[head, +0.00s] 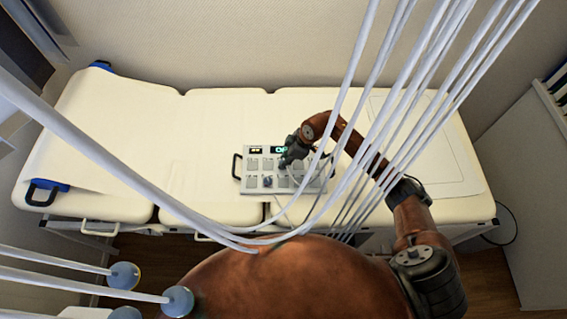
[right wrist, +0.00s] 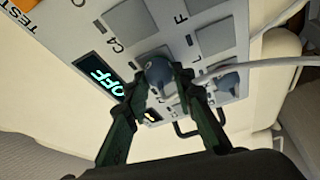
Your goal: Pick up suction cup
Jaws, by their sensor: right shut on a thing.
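The grey device panel (head: 262,163) with labelled square pads and a lit display lies on the cream padded bed. My right gripper (head: 290,158) is over its upper right part. In the right wrist view the gripper (right wrist: 160,80) is shut on a blue-grey suction cup (right wrist: 157,66), whose round end shows between the fingertips. Whether this cup touches the panel is unclear. A second blue-grey suction cup (right wrist: 229,81) with a white cable is beside the right finger. A blue-grey cup (head: 267,182) also shows on the panel in the head view. My left gripper is out of view.
White cables (head: 400,85) hang across the head view and pass in front of my right arm. Large blue-grey bulbs (head: 178,300) on white tubes are at the lower left. The bed (head: 140,125) is clear left of the panel. A white cabinet (head: 525,160) stands at right.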

